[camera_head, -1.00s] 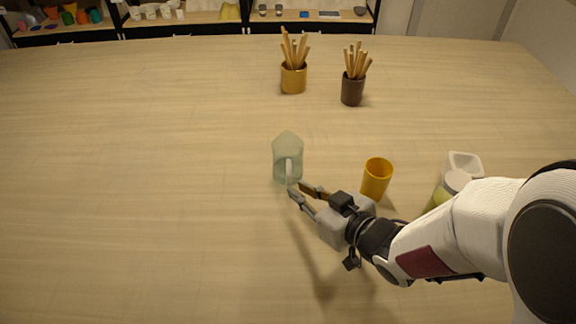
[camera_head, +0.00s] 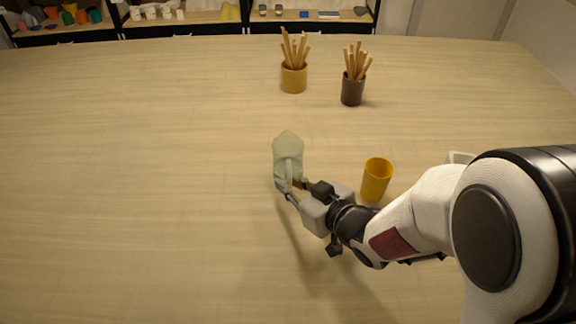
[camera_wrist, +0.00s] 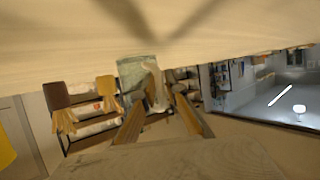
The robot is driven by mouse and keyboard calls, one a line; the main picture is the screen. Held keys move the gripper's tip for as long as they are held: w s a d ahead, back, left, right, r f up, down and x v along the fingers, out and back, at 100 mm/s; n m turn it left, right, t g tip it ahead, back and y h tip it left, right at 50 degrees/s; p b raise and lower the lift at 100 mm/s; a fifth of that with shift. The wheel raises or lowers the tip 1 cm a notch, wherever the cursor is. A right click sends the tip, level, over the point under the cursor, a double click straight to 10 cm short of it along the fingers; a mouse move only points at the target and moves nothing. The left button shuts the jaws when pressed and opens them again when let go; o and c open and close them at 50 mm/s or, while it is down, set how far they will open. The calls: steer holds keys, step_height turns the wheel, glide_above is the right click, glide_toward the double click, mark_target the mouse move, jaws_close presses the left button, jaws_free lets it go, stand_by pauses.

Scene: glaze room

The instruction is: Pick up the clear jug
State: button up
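The clear jug (camera_head: 285,146) is pale green and see-through, and stands upright on the table in the head view, its handle towards my gripper. My gripper (camera_head: 289,185) is low at the jug's near side, fingers pointing at the handle. In the wrist view the jug (camera_wrist: 135,70) appears upside down beyond the fingertips. Its handle lies between the two fingers of my gripper (camera_wrist: 159,98), which are apart. I cannot tell whether either finger touches the handle.
A yellow cup (camera_head: 376,180) stands right of the jug, close to my arm. An ochre pot (camera_head: 293,79) and a dark brown pot (camera_head: 352,91), both holding wooden sticks, stand farther back. A white container (camera_head: 459,157) is mostly hidden behind my arm. The table's left is clear.

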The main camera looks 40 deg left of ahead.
jaws_close()
steer(key=shift+r, duration=0.4)
steer(key=shift+r, duration=4.55)
steer(key=shift+r, duration=0.1)
